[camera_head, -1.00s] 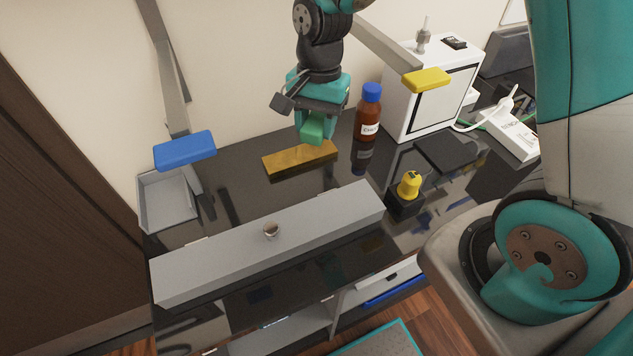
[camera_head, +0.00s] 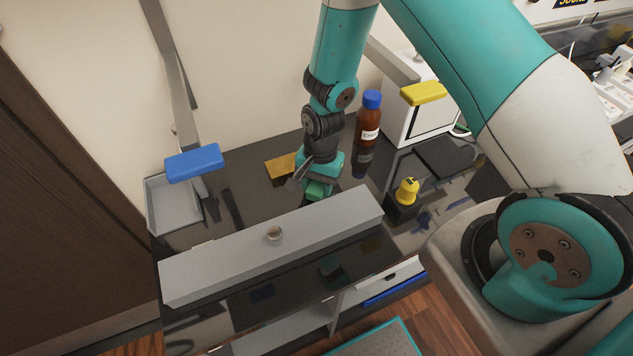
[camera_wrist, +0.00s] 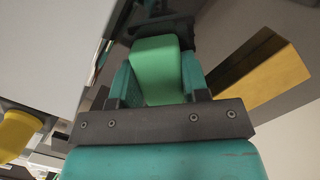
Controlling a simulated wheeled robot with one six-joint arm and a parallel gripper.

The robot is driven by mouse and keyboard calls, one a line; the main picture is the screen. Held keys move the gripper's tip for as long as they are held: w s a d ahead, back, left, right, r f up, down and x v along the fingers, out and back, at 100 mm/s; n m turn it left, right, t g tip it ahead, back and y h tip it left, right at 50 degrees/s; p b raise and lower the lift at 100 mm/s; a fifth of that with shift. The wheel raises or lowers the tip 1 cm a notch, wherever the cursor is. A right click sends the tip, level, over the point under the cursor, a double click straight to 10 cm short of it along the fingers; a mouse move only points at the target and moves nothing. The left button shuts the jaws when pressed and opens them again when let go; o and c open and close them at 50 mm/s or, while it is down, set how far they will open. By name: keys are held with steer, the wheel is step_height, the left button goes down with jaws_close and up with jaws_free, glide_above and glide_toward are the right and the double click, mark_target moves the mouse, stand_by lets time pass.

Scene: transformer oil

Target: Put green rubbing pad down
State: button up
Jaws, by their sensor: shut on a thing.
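The green rubbing pad (camera_head: 318,189) is a small green block between the fingers of my gripper (camera_head: 318,186). In the wrist view the pad (camera_wrist: 157,68) fills the space between the two teal fingers, and my gripper (camera_wrist: 156,88) is shut on it. In the head view the pad is low over the black tabletop, just behind the long grey bar. I cannot tell whether the pad touches the table.
A brown bottle (camera_head: 368,122) and a yellow-topped item (camera_head: 406,191) stand to the right. A grey tray (camera_head: 172,213) is at the left.

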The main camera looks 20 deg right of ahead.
steer(key=shift+f, duration=0.2)
steer(key=o, duration=0.9)
